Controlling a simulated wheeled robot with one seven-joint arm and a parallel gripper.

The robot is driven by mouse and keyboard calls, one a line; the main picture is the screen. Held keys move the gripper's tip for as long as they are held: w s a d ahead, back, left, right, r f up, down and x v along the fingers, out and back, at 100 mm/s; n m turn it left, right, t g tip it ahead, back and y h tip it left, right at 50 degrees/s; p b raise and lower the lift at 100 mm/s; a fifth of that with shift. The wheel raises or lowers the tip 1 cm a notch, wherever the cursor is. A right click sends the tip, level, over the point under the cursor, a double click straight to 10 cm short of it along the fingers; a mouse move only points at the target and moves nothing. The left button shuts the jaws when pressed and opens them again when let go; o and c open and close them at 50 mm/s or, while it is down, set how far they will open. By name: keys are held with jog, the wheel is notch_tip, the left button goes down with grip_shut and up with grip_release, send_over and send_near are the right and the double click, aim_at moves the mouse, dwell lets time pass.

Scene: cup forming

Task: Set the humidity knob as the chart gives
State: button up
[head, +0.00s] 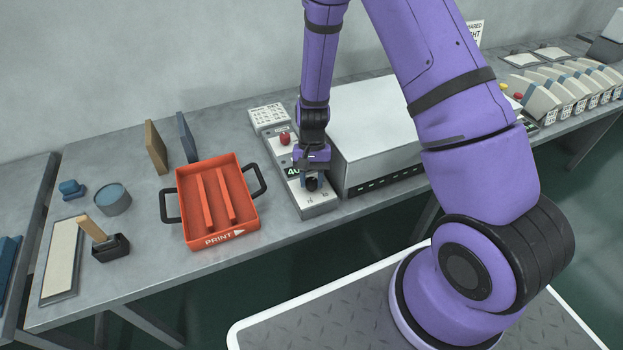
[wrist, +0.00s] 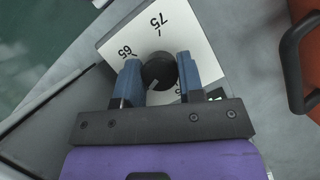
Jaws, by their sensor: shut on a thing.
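The humidity knob (wrist: 158,72) is black and round, on a light grey control box (head: 318,207). My gripper (wrist: 160,80) points down over the box, its two blue fingers shut on the sides of the knob. In the wrist view, the panel around the knob shows the marks 65 and 75 and a partly covered mark. A light pointer line shows on the knob's lower left side. In the head view the knob (head: 311,184) shows just below my gripper. A display (head: 292,171) reads "40", with its right part hidden. A small chart card (head: 267,115) stands behind the box, too small to read.
A red knob or button (head: 285,138) is on the same box. A large grey machine (head: 372,115) stands close on the right. A red tray (head: 247,222) marked PRINT, with black handles, is close on the left.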

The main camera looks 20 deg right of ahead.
dwell(0.3)
jog(key=o, duration=0.9)
jog(key=shift+v, duration=5.4)
